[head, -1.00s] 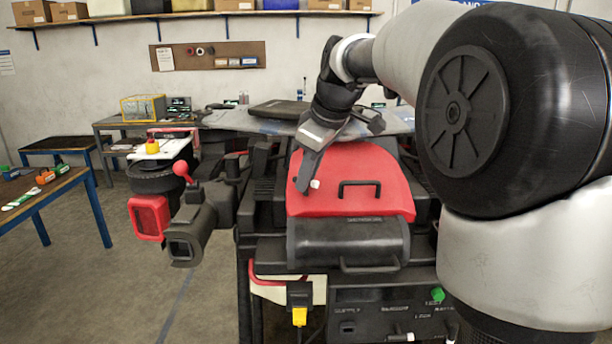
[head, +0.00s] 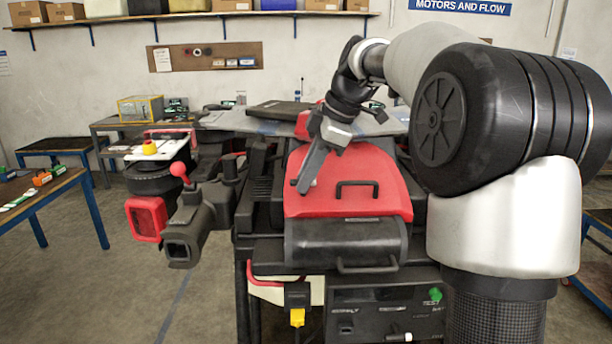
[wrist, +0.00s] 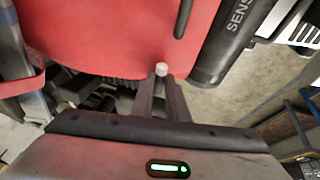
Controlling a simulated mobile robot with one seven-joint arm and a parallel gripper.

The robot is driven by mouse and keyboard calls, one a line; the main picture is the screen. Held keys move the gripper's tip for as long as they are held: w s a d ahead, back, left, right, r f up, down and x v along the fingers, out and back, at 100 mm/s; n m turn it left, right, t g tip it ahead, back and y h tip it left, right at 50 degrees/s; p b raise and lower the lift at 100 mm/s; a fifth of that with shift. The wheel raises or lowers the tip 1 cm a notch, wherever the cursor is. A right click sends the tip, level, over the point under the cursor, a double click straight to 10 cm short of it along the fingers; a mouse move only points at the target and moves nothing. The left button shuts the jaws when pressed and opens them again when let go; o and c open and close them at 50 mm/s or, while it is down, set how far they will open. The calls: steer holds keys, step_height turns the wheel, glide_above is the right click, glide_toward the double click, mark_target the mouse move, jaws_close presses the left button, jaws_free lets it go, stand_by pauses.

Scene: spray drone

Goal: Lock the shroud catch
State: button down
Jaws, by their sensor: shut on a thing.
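The red shroud (head: 375,190) with a black handle lies closed over the dark machine in the head view. Its red face also fills the top of the wrist view (wrist: 110,30). A small pale metal peg (wrist: 161,69), seemingly the shroud catch, stands at the shroud's edge in the wrist view. My gripper (wrist: 163,85) is shut on this peg, its two fingertips on either side of it. In the head view my gripper (head: 304,187) reaches down, tilted, to the left part of the shroud. The fingers mostly hide the peg there.
A black cylinder (head: 345,241) with a handle lies in front of the shroud. A grey nozzle-like unit (head: 195,225) and a red-framed lamp (head: 146,218) stick out at the left. A dark cylinder (wrist: 235,40) lies beside the shroud in the wrist view. The floor at left is open.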

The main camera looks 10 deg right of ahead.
stand_by(0.3)
steer(key=c, duration=1.7)
jaws_free()
steer(key=shift+c, duration=0.2)
steer(key=v, duration=1.7)
steer(key=shift+d+r, duration=0.2)
steer(key=shift+a, duration=0.1)
steer(key=s+a+f+m+t+h, duration=0.1)
steer(key=s+a+f+m+h, duration=0.2)
steer(key=s+a+f+m, duration=0.55)
steer(key=s+d+f+m+t+h, duration=0.1)
steer(key=s+f+m, duration=0.7)
steer(key=s+f, duration=0.8)
steer(key=shift+s+d+t, duration=0.2)
steer(key=shift+d+t, duration=0.1)
steer(key=shift+d, duration=0.05)
